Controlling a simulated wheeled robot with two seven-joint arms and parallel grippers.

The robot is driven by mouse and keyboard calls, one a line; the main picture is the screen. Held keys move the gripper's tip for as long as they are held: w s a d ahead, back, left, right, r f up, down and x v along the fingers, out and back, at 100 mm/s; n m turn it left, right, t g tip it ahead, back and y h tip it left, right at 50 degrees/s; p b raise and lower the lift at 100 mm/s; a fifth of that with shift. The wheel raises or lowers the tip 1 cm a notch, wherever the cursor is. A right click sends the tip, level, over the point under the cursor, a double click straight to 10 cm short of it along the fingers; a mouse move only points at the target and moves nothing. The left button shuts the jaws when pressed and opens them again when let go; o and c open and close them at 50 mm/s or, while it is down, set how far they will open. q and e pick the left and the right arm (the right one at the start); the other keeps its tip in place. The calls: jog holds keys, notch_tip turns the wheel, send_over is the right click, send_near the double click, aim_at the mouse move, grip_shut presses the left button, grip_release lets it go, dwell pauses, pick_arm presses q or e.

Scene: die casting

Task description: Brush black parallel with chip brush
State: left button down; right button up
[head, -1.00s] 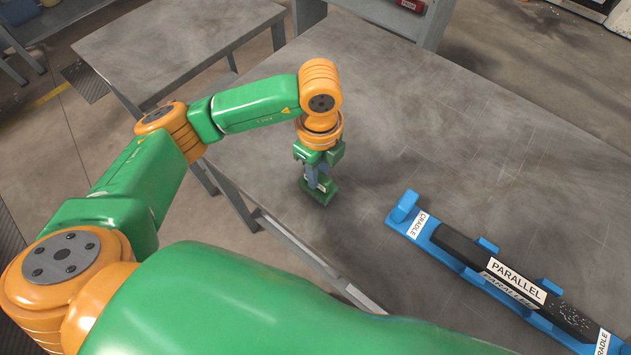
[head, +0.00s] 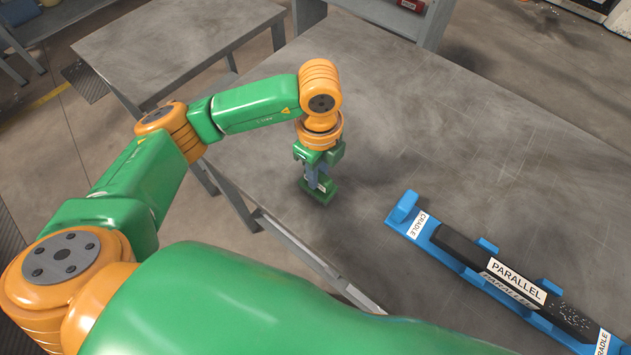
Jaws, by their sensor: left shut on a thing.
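The black parallel (head: 470,251) lies in a blue cradle (head: 431,238) on the metal table at the lower right, with a white PARALLEL label on it. Small pale specks are scattered on its right part. My left gripper (head: 318,177) points down over the table, left of the cradle and well apart from it. My right gripper is not in view.
The grey metal table (head: 420,120) is bare between the gripper and the cradle and toward the back. A lower side table (head: 175,45) stands at the upper left. A grey shelf unit (head: 395,18) stands behind the table. My own arm covers the lower left.

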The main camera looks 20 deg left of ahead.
pick_arm(q)
jog(key=shift+r, duration=0.1)
notch_tip(320, 180, up, 6)
jog(key=p, duration=0.5)
dwell(0.4)
